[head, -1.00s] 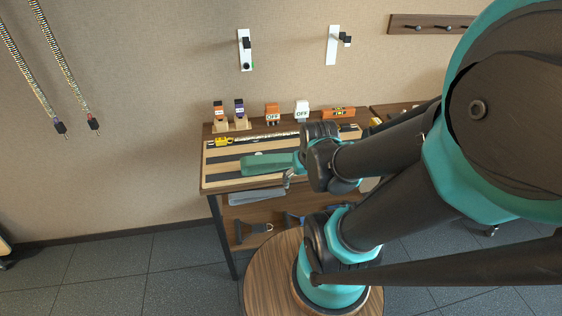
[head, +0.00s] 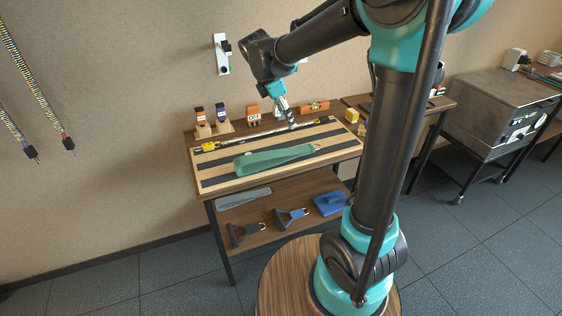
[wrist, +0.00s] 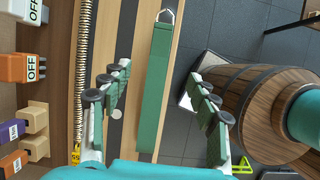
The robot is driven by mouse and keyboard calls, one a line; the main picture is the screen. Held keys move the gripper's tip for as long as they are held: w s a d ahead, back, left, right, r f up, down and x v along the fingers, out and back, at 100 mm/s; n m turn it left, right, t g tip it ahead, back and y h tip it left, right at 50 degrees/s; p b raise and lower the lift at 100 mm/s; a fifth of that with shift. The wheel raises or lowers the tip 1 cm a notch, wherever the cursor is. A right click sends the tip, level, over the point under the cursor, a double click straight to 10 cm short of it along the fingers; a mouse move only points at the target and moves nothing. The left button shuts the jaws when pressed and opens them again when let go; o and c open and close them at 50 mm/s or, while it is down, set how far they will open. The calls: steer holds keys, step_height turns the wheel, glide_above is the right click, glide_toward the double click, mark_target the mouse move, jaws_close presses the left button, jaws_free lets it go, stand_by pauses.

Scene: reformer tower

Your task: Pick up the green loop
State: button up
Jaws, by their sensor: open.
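The green loop (head: 275,158) is a long flat green strap lying across the striped top of the wooden bench (head: 208,186). In the wrist view the green loop (wrist: 155,90) runs lengthwise between my finger lines, with a metal ring at its far end. My gripper (head: 293,124) points down above the bench, behind the loop in the head view. In the wrist view my gripper (wrist: 158,80) is open, its two fingers spread to either side of the strap. Nothing is held; the exact height above the strap is unclear.
A long spring-like cord (wrist: 80,70) lies along the bench back. The lower shelf holds dark straps (head: 247,233) and a blue item (head: 329,203).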

glide_above(302, 148)
steer(key=a, duration=0.2)
steer(key=f, duration=1)
steer(key=shift+s+f, duration=0.3)
steer(key=shift+f, duration=0.05)
steer(key=shift+x, duration=2.75)
steer(key=shift+s, duration=0.2)
jaws_close()
